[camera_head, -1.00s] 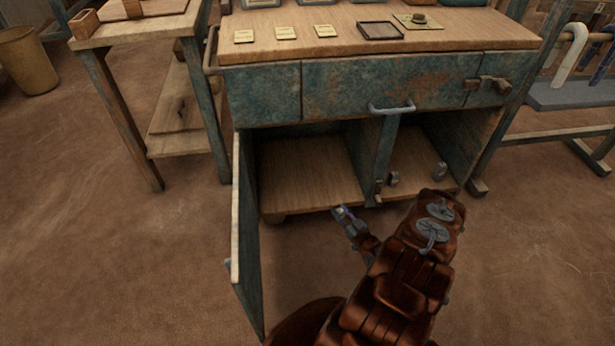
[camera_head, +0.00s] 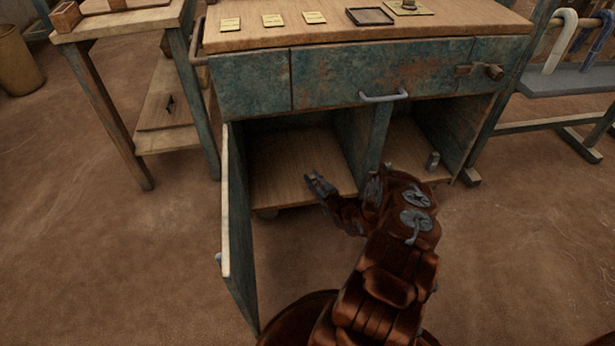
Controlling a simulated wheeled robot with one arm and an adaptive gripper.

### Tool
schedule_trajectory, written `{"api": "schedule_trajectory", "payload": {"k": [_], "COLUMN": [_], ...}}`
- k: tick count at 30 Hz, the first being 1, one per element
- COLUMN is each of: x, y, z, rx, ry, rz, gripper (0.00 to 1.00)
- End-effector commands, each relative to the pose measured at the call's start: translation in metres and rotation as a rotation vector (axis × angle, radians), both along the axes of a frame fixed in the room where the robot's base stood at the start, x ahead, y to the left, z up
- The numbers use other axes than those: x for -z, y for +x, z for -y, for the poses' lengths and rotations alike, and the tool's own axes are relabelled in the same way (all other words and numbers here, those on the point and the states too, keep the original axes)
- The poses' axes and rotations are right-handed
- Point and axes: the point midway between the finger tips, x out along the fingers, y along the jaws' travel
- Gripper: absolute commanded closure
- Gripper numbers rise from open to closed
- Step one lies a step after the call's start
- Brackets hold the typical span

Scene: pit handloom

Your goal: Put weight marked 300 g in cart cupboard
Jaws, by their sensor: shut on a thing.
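The teal cart's cupboard (camera_head: 280,172) stands open below its drawers. Its door (camera_head: 238,230) is swung out toward me at the left. My gripper (camera_head: 316,182) is over the front part of the left compartment's wooden floor. It is shut on a small grey thing, which I take to be the weight. Its marking is too small to read, and it is hard to tell apart from the fingers. I cannot tell whether it touches the floor. Another small grey metal piece (camera_head: 433,160) stands in the right compartment.
An upright divider (camera_head: 377,135) parts the two compartments, close to my arm. The cart top (camera_head: 350,35) bears several small cards and a dark tray (camera_head: 369,16). A side table (camera_head: 125,22) stands left. The left compartment's floor looks otherwise clear.

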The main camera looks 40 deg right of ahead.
Motion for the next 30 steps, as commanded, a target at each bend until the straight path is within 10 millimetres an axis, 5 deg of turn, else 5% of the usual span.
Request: {"api": "schedule_trajectory", "payload": {"k": [5,20,21,27,30], "x": [-0.001,0.004,0.004,0.003,0.003], "y": [0.027,0.025,0.025,0.025,0.025], "z": [0.002,0.002,0.002,0.002,0.002], "rx": [-0.001,0.000,0.001,0.001,0.000], "ry": [-0.002,-0.001,0.000,0.000,0.000], "rz": [0.005,0.002,0.002,0.002,0.001], "gripper": [1.00,1.00,0.68,0.47,0.46]}}
